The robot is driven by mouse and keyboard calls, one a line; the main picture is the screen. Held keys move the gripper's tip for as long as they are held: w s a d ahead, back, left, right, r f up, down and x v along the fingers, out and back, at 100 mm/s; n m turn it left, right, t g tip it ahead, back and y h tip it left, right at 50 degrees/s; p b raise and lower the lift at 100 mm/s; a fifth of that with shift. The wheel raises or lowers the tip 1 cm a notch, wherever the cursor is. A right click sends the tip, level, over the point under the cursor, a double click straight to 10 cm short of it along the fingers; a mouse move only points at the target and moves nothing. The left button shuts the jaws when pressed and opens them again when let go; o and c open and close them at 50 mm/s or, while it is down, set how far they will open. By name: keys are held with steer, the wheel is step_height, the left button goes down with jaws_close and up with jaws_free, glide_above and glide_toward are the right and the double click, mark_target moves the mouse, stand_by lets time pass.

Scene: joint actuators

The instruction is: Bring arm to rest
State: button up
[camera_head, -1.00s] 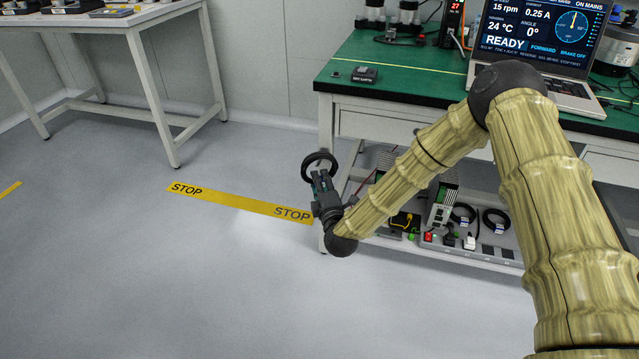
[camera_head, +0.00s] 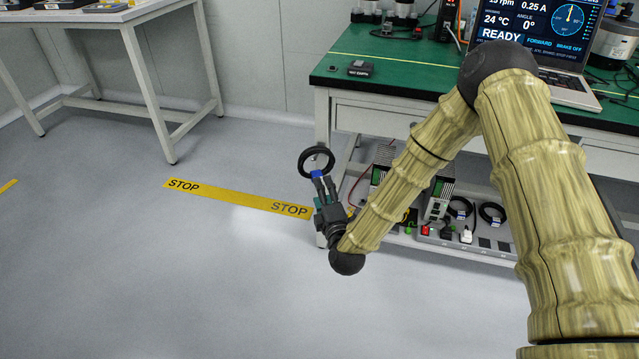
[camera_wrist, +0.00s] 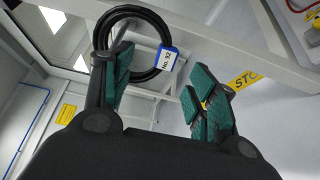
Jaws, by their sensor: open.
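My gripper (camera_head: 325,184) is at the end of my lowered arm, low beside the green-topped bench's left front corner. In the wrist view my gripper (camera_wrist: 163,82) has its two green-padded fingers spread apart. A black coiled cable ring (camera_head: 316,148) with a blue tag is just beyond the fingertips. In the wrist view the black ring (camera_wrist: 168,48) passes behind the left finger, and its blue tag (camera_wrist: 167,58) lies toward the gap. Whether the ring touches a finger, and what bears it, I cannot tell.
The green-topped bench (camera_head: 400,75) carries a laptop (camera_head: 540,45); its lower shelf holds devices and cables. A white table (camera_head: 140,12) stands at the back left. Yellow STOP tape (camera_head: 238,198) crosses the floor. The floor at left is open.

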steer(key=s+d+f+m+g+h, duration=0.1)
steer(key=s+d+f+m+g, duration=0.35)
steer(key=s+f, duration=0.65)
steer(key=s+d+f+m+g, duration=0.45)
steer(key=s+f, duration=0.35)
steer(key=s, duration=0.4)
steer(key=s+d+f+m+g+h, duration=0.1)
steer(key=s+d+f+m+g, duration=0.35)
steer(key=s, duration=0.75)
steer(key=s+d+f+m+g+h, duration=0.15)
steer(key=s+d+m+g, duration=0.45)
steer(key=s, duration=0.6)
step_height(320, 180, up, 36)
steer(key=m+t+p, duration=0.1)
steer(key=t+p, duration=0.1)
steer(key=p, duration=3.3)
steer(key=shift+a+r+p, duration=0.15)
steer(key=shift+p, duration=0.15)
steer(key=shift+s+m, duration=0.1)
steer(key=shift+m, duration=0.15)
